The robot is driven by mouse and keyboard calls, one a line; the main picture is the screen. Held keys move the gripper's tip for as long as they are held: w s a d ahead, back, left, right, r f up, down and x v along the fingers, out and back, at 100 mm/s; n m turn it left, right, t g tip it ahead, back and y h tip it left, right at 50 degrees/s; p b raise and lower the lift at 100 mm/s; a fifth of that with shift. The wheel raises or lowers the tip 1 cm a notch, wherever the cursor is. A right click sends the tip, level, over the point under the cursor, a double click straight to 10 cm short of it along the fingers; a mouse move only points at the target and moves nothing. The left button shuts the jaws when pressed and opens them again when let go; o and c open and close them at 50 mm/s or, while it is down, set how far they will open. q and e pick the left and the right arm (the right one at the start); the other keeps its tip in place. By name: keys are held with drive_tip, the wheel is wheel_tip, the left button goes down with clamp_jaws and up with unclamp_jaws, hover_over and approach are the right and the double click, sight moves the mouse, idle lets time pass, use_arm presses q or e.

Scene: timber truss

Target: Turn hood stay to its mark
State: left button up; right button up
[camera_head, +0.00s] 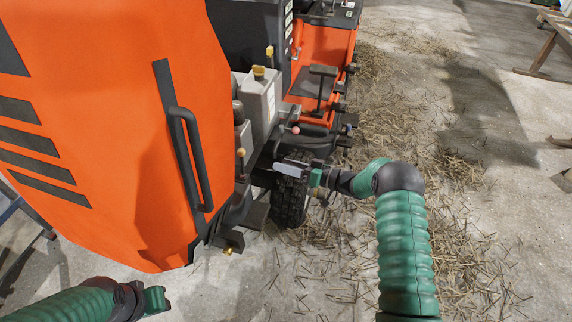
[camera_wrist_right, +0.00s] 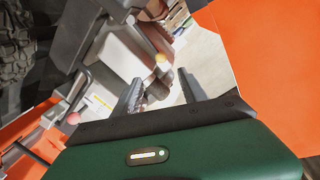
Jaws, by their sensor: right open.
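The orange hood (camera_head: 130,110) stands raised at the left of the head view, with a black handle (camera_head: 190,150) on its near side. Beside its right edge a thin lever with a tan ball knob (camera_head: 241,152) sticks up; I cannot tell for sure that it is the hood stay. A yellowish knob (camera_wrist_right: 161,59) shows beyond the fingers in the wrist view. My right gripper (camera_head: 287,168) is open, right of the tan knob and apart from it; its two fingers (camera_wrist_right: 162,92) point forward in the wrist view. My left gripper (camera_head: 155,300) is low at the left, its jaws unclear. No mark is discernible.
A pink ball knob (camera_head: 295,130) on another lever is close above my right gripper. A grey tank with a yellow cap (camera_head: 258,73) and a black tyre (camera_head: 289,200) are nearby. Straw (camera_head: 400,100) covers the concrete floor at right. A wooden bench (camera_head: 548,45) is at the far right.

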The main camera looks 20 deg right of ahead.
sight(242, 162)
drive_tip(key=shift+c, duration=1.2)
drive_tip(key=shift+w+a+r+n+t+b, duration=0.15)
drive_tip(key=shift+a+n+t+b, duration=0.15)
drive_tip(key=shift+n, duration=0.2)
drive_tip(key=shift+c, duration=1.1)
drive_tip(key=a+n+b, duration=0.1)
drive_tip(key=n, duration=0.1)
drive_tip(key=a+r+n+t+h+b, duration=0.1)
drive_tip(key=n, duration=0.1)
drive_tip(key=a+r+n, duration=0.1)
drive_tip(key=a+n, duration=0.1)
drive_tip(key=shift+n+t+h+b, duration=0.3)
drive_tip(key=shift+t+h+b, duration=0.1)
clamp_jaws()
drive_tip(key=s+a+n+h+b, duration=0.2)
drive_tip(key=s+a+n, duration=0.3)
drive_tip(key=n, duration=0.4)
drive_tip(key=w+a+f+n+b, duration=0.1)
drive_tip(key=w+b, duration=0.5)
drive_tip(key=w, duration=0.6)
drive_tip(key=shift+a+f, duration=0.6)
drive_tip(key=shift+a, duration=0.55)
drive_tip(key=shift+w, duration=0.1)
